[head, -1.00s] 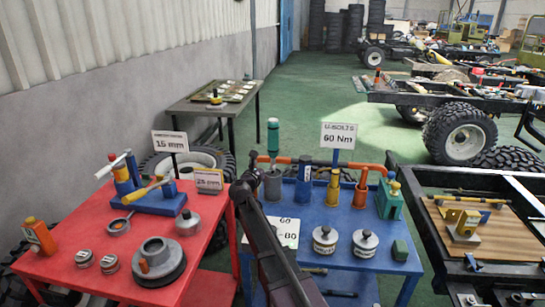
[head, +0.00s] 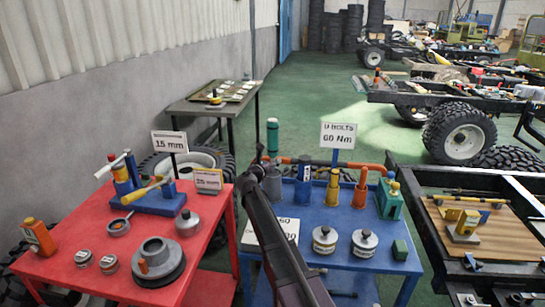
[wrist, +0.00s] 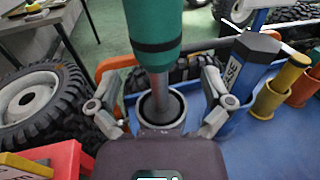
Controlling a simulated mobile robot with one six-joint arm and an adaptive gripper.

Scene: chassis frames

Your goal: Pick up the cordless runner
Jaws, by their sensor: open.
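The cordless runner, a teal tool with a dark band, stands upright at the back left of the blue bench; its teal body shows in the head view (head: 272,138) and close up in the wrist view (wrist: 152,35). Its grey shaft goes down into a round grey holder (wrist: 163,107). My gripper (wrist: 157,100) is open, with one finger on each side of the shaft, below the teal body. Both fingers look apart from the shaft. In the head view my gripper (head: 260,165) partly hides the holder and shaft.
The blue bench (head: 330,260) also bears a dark blue hexagonal post (wrist: 245,65), yellow and orange cups (head: 333,188) and lidded grey tins (head: 365,242). An orange pipe (head: 350,163) runs along its back. A red bench (head: 85,293) stands left, a black chassis frame (head: 425,210) right.

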